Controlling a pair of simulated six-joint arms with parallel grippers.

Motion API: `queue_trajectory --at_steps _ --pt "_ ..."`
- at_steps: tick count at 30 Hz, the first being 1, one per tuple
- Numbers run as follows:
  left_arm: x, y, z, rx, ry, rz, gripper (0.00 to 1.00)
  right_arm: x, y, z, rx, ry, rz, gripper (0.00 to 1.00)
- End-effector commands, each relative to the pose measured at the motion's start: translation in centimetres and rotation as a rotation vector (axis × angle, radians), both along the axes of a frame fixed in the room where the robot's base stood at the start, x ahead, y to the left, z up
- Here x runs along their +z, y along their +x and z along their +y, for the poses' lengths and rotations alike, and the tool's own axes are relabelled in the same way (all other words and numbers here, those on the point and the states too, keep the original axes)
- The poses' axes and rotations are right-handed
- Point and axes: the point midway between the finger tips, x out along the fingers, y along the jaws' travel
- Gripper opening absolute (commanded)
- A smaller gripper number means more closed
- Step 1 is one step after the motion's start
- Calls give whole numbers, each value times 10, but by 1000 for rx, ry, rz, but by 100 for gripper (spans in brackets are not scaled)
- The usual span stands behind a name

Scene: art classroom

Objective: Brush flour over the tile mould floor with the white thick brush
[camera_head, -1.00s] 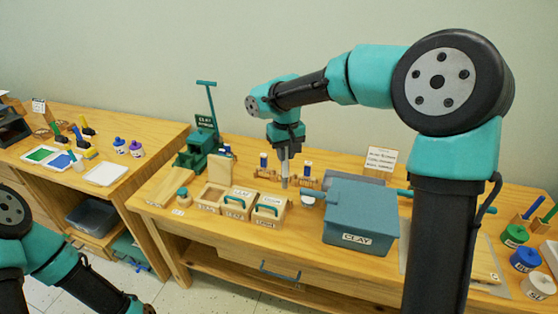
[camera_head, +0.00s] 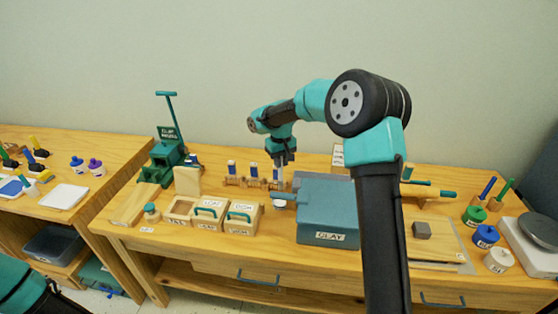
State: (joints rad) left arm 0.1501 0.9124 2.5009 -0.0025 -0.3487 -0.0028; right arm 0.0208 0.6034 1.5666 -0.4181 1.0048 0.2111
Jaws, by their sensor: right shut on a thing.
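My right gripper (camera_head: 281,160) reaches down at the right end of the wooden brush rack (camera_head: 243,182). It is shut on a brush with a white and blue handle (camera_head: 278,172), which is upright at the rack; its bristles are not clear. Two similar brushes (camera_head: 232,167) (camera_head: 254,169) stand further left in the rack. An open wooden mould box (camera_head: 180,212) shows its floor in front. Beside it stand two boxes with teal-handled lids (camera_head: 208,214) (camera_head: 243,217). Their labels are too small to read surely. No flour can be made out. My left gripper is out of view.
A large blue-grey box marked CLAY (camera_head: 328,215) stands close right of the rack. A green clay press (camera_head: 163,155) stands left. Coloured pots (camera_head: 485,237) are at the right.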

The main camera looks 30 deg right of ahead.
Motion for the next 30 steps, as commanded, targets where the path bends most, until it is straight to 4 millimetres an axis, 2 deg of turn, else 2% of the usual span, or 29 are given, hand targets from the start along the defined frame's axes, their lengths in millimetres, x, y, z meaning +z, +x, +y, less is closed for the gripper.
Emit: queue_trajectory --at_steps 11,30 --pt "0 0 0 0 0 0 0 -4 0 0 0 0 1 0" --pt "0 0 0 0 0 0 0 -55 -1 1 1 0 2 0"
